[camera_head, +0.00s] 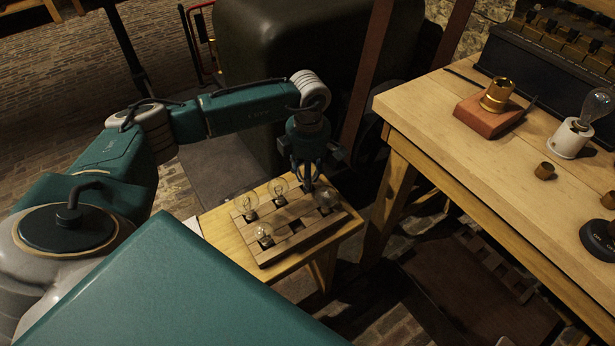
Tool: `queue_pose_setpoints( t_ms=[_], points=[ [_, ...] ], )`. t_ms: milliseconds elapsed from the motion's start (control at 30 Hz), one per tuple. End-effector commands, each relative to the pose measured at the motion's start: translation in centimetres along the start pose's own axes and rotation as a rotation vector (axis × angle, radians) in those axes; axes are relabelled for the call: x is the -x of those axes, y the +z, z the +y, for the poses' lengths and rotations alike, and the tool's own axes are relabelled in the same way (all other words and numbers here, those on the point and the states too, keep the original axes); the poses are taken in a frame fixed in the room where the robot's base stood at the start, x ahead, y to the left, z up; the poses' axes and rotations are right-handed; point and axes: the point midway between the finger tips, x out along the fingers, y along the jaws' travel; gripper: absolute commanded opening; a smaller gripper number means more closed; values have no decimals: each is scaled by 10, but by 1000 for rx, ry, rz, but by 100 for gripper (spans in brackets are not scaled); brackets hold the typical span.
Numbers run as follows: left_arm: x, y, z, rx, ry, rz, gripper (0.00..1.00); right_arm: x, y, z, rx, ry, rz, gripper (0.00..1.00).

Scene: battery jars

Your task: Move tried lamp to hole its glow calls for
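A wooden block with holes (318,232) lies on a small low table. Several clear glass lamps stand in it: one at the left (248,206), one at the back (278,191), one at the front left (264,236) and one at the right (326,199). A dark square hole (296,226) near the front middle is empty. Another clear lamp (596,106) stands upright in a white socket (570,138) on the workbench; no glow shows. My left gripper (308,184) points down over the block's back edge, between the back and right lamps. Its finger opening is unclear. My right gripper is out of view.
The workbench (440,122) at right carries a brass cup (497,95) on a reddish wooden base (487,116), a small brass piece (544,171), a round black-based object (598,240) and a black case (540,62). A gap separates bench and low table (225,228).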

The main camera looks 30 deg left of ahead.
Motion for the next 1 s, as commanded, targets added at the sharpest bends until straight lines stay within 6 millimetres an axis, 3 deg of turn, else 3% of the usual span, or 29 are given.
queue_pose_setpoints(
  t_ms=[500, 533, 633, 1000],
  points=[
    [-2, 0, 0, 0, 0, 0, 3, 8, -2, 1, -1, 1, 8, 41],
    [-2, 0, 0, 0, 0, 0, 38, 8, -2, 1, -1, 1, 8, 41],
    [-2, 0, 0, 0, 0, 0, 58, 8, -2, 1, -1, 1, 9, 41],
    [2, 0, 1, 0, 1, -1, 61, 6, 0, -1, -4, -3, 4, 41]
  ],
)
